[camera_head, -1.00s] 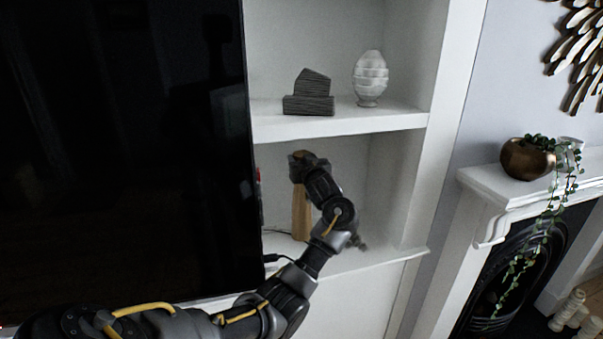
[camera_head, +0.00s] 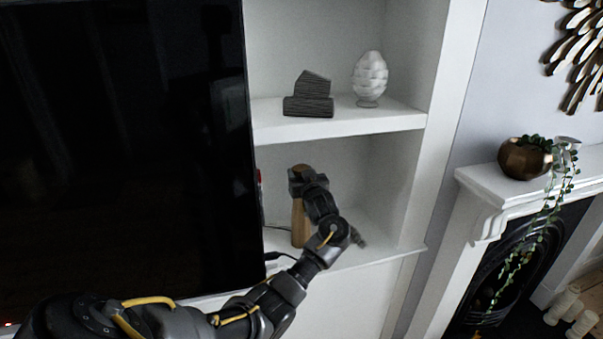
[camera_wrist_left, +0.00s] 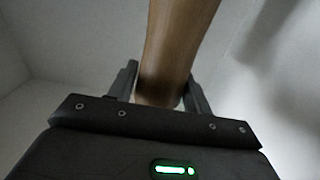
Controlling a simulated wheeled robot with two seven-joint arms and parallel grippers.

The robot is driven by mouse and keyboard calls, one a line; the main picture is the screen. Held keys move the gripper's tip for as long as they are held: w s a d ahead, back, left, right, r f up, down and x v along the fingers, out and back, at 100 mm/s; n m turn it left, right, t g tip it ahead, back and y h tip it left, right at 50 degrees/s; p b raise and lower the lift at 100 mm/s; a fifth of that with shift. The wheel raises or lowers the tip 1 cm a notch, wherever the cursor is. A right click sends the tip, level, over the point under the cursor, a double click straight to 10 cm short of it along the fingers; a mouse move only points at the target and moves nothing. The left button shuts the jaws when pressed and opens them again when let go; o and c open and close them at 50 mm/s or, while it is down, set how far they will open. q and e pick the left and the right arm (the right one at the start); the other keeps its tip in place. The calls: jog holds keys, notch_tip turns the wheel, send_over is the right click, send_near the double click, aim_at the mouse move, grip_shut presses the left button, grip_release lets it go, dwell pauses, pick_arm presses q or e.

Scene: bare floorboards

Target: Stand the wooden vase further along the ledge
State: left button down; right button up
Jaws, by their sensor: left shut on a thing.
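The wooden vase (camera_head: 299,225) is a tall brown piece at the lower shelf ledge, close to the right edge of the dark screen. My left gripper (camera_head: 301,183) is shut on the vase near its upper end, with a bit of wood showing above the fingers. The vase looks about upright. Its foot is at the ledge surface, but I cannot tell whether it touches. In the left wrist view the vase (camera_wrist_left: 178,45) runs between the two fingers (camera_wrist_left: 162,88). My forearm and wrist hide part of the ledge to the right of it. My right gripper is out of view.
The ledge (camera_head: 385,252) has free room right of the vase, up to the alcove's side wall. A black cable (camera_head: 280,256) lies left of it. The upper shelf (camera_head: 340,123) holds a grey ornament (camera_head: 309,95) and a white ornament (camera_head: 370,80). A large dark screen (camera_head: 125,150) stands left.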

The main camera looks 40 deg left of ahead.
pick_arm(q)
jog(key=c, duration=0.9)
grip_release()
jog(key=shift+f, duration=0.1)
jog(key=shift+c, duration=0.2)
jog(key=o, duration=0.3)
jog(key=b+v, duration=0.2)
jog(key=v, duration=1)
jog(key=shift+b, duration=0.3)
